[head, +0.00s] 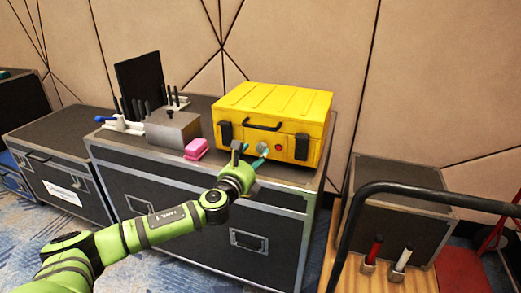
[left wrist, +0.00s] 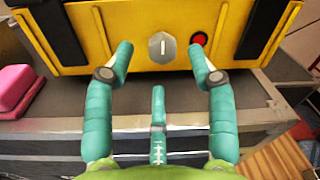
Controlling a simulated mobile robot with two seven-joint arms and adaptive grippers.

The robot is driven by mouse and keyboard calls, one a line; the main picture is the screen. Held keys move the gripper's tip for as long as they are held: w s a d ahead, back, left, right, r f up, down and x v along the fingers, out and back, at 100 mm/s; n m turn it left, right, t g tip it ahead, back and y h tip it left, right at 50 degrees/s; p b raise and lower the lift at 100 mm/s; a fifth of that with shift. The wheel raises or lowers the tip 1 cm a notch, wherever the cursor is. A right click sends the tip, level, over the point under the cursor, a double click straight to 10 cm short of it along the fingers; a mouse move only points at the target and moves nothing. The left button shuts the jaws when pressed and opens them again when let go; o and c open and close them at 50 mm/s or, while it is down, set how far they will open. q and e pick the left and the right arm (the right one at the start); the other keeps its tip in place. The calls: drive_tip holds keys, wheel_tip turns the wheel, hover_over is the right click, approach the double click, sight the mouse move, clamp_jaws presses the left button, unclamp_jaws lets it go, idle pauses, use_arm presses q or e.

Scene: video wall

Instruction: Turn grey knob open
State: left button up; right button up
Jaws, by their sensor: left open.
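The grey knob (left wrist: 162,47) is a hexagonal dial with a pale upright mark, on the front face of the yellow case. In the head view the knob (head: 262,148) shows just beside my left gripper. The yellow case (head: 275,101) sits on a black flight case. My left gripper (head: 252,158) is open and empty in front of the knob. In the left wrist view its teal fingers (left wrist: 158,62) stand spread, one on each side of the knob and below it. Whether a finger touches the case front cannot be told. My right gripper is not in view.
A red round button (left wrist: 200,39) is right of the knob. Black latches flank both, with a black handle (head: 262,126) above. A pink object (head: 196,147) lies left of the case. The black flight case (head: 150,175) has a narrow free strip in front.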

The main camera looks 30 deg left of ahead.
sight(260, 150)
use_arm(q)
drive_tip(key=shift+w+a, duration=0.15)
drive_tip(key=shift+w, duration=0.9)
drive_tip(key=shift+w+a, duration=0.15)
drive_tip(key=shift+w, duration=0.85)
